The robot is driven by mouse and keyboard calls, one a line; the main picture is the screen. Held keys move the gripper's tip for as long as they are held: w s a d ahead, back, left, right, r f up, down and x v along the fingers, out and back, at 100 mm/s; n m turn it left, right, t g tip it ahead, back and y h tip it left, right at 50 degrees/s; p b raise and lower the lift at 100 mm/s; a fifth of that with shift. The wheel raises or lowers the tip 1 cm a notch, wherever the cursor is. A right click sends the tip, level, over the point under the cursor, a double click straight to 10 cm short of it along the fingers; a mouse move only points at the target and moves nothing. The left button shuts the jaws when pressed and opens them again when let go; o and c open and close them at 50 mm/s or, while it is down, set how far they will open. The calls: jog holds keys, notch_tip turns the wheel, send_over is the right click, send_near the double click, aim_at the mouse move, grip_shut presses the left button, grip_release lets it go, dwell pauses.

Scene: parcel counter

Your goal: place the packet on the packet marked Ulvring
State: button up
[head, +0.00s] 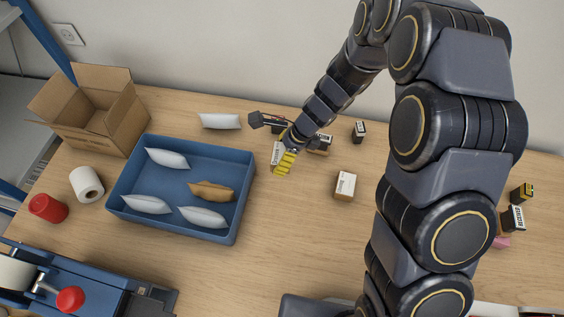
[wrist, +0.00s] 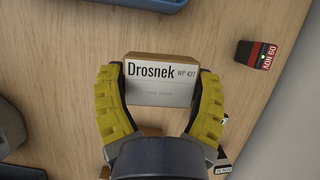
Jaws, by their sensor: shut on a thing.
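My gripper (head: 285,163) has yellow fingers and is shut on a small brown packet with a white label (wrist: 160,84). The label reads Drosnek WP 427. In the head view, part of this held packet (head: 277,154) shows beside the fingers, to the right of the blue tray. No label reading Ulvring can be made out in either view. A packet with a white top (head: 345,184) lies on the counter to the right of my gripper. A small dark packet with a pale label (head: 360,130) stands farther back. Another packet (head: 321,143) is partly hidden behind my arm.
The blue tray (head: 176,229) holds several pouches. A white pouch (head: 220,121) lies behind it. Small packets (head: 513,218) stand at the far right. A dark box with a red label (wrist: 258,54) shows in the wrist view. Bare counter lies in front of my gripper.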

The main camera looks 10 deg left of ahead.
jog(key=shift+r, duration=0.7)
jog(key=shift+d+r, duration=0.15)
jog(key=shift+d, duration=0.05)
jog(key=r, duration=0.1)
send_over(342, 183)
jog(key=shift+d+f+m, duration=0.35)
jog(key=shift+d+m, duration=0.05)
jog(key=shift+d, duration=0.1)
jog(key=shift+f, duration=3.55)
jog(key=shift+f, duration=0.1)
jog(key=o, duration=1.1)
jog(key=shift+o, duration=0.2)
